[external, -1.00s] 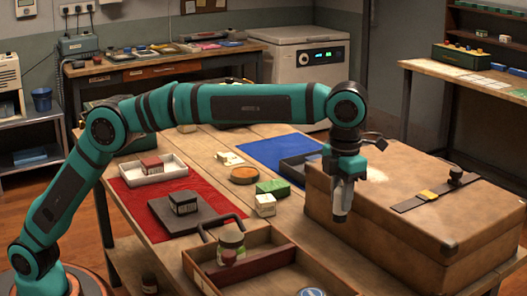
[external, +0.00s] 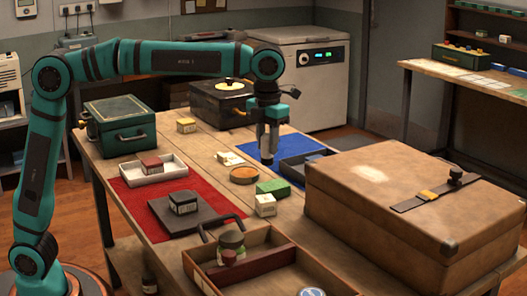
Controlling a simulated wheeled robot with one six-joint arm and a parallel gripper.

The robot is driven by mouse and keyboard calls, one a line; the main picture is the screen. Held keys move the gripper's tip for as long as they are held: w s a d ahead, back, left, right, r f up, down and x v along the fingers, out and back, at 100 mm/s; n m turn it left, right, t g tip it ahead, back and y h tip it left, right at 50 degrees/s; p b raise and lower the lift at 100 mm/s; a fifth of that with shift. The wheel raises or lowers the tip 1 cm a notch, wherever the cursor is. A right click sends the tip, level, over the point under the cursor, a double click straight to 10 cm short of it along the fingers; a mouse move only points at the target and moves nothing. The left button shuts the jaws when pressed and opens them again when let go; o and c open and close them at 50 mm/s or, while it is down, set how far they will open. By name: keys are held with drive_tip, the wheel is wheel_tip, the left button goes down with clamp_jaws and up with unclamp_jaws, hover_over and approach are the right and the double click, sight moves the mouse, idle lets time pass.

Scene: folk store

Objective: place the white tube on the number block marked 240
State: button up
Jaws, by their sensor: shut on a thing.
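My gripper (external: 268,158) points down above the far part of the table, over the edge of the blue mat (external: 250,147). It is shut on a pale thing, taken to be the white tube, which is mostly hidden by the fingers. Several small blocks stand on the table: a white one (external: 265,205) beside a green box, a dark one with a pale label (external: 184,203), a red-topped one (external: 152,165) and a cream one (external: 186,126). Their markings are too small to read, so I cannot tell which is 240.
A large brown case (external: 400,205) fills the table's right side. An open wooden tray (external: 300,262) lies in front. A green case (external: 118,125) stands at the back left.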

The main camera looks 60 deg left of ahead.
drive_tip(key=shift+s+a+f, duration=0.1)
drive_tip(key=shift+a+f, duration=0.1)
drive_tip(key=shift+f, duration=4.8)
drive_tip(key=shift+f, duration=0.15)
drive_tip(key=o, duration=0.8)
drive_tip(key=shift+c, duration=0.2)
wheel_tip(320, 180, up, 12)
drive_tip(key=shift+f, duration=0.15)
drive_tip(key=shift+r, duration=0.3)
drive_tip(key=shift+a, duration=0.1)
